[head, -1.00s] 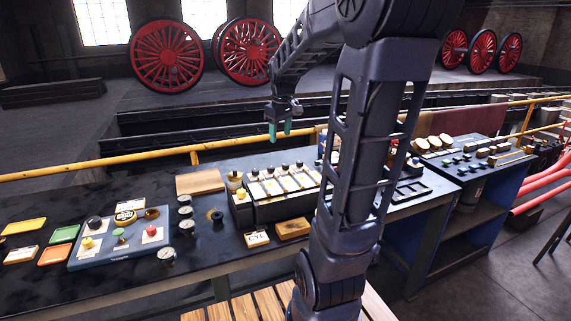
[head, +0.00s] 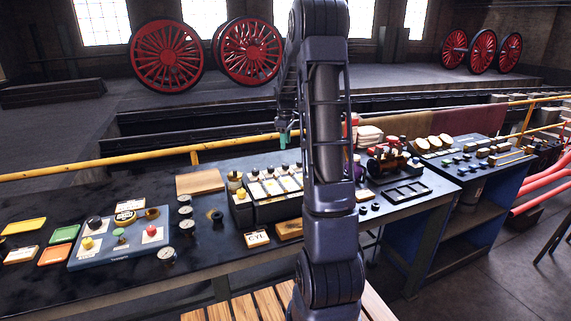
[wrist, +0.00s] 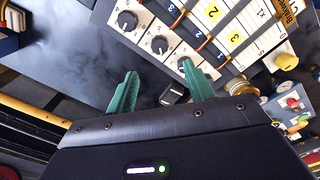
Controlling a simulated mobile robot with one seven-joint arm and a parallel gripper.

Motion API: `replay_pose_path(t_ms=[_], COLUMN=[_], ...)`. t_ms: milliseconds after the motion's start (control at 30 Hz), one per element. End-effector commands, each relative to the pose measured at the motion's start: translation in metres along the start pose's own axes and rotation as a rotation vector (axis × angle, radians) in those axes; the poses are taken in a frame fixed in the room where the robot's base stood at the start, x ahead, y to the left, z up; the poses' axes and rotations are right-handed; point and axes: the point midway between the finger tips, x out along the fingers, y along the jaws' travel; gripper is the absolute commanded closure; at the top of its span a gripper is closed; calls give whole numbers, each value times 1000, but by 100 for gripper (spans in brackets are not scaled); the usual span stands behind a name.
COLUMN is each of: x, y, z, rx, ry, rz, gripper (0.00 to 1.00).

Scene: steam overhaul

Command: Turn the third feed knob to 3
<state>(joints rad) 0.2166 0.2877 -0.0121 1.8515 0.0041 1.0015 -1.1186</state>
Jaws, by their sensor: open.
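The feed panel (head: 262,212) is a dark box on the bench with pale numbered strips and a row of black knobs along its far side. Counting from the left, the third feed knob (head: 285,168) stands at the head of its strip. In the wrist view several knobs show beyond the fingers, one (wrist: 159,44) in the gap between them; I cannot tell which is the third or its setting. My gripper (head: 285,141) is open and empty, behind and above the panel. Its green fingers (wrist: 158,68) point toward the row of knobs, apparently apart from them.
A yellow knob (head: 240,195) is on the panel's left end. Gauges (head: 187,226) and a blue control board (head: 120,240) stand to the left. A wooden board (head: 200,181) lies behind, and a yellow rail (head: 120,158) runs behind the bench. My arm hides the area right of the panel.

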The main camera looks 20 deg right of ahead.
Motion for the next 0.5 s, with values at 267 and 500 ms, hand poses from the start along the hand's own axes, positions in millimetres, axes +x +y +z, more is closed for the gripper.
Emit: replay_pose_path(t_ms=[267,500], x=[27,69], y=[0,0], z=[0,0], rx=[-3,-2], ry=[-2,-2], rz=[-4,-5], gripper=[48,48])
